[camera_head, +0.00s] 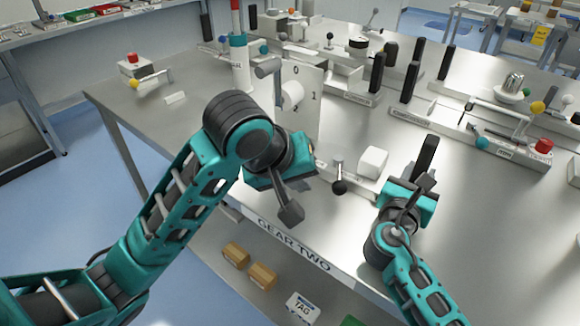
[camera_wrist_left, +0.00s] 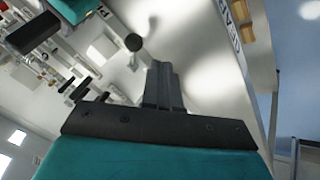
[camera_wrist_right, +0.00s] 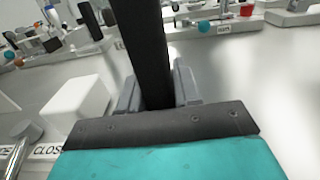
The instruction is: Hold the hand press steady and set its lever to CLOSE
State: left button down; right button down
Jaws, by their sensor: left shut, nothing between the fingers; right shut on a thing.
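The hand press stands near the front edge of the table. It has an upright black handle (camera_head: 427,155), a white block (camera_head: 373,162) and a short metal lever with a black ball knob (camera_head: 339,187). My right gripper (camera_head: 422,182) is shut around the lower part of the black handle, which also shows between the fingers in the right wrist view (camera_wrist_right: 143,50). My left gripper (camera_head: 305,176) is shut and empty, left of the lever and apart from it. In the left wrist view the knob (camera_wrist_left: 133,42) lies just beyond the fingertips (camera_wrist_left: 162,85). The CLOSE label (camera_wrist_right: 48,151) is partly cut off.
A white dial panel (camera_head: 305,100) marked 0 and 1 stands behind my left arm. Black posts (camera_head: 410,80) and other fixtures stand farther back. A fixture with a red button (camera_head: 543,146) is at the right. The front table edge reads GEAR TWO (camera_head: 293,245).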

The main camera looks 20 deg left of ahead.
jog(key=shift+s+f, duration=0.15)
jog(key=shift+f, duration=0.45)
pick_arm(q)
jog(key=v, duration=0.5)
jog(key=shift+s+r, duration=0.2)
jog(key=shift+r, duration=0.05)
jog(key=shift+w+r+p, duration=0.1)
jog(key=shift+r+p, duration=0.4)
jog(key=shift+p, duration=0.05)
pick_arm(e)
jog(key=shift+r, duration=0.3)
jog(key=c, duration=1.2)
grip_release()
jog(key=o, duration=0.5)
jog(key=shift+r, duration=0.25)
jog(key=v, duration=1.2)
jog(key=shift+r, duration=0.1)
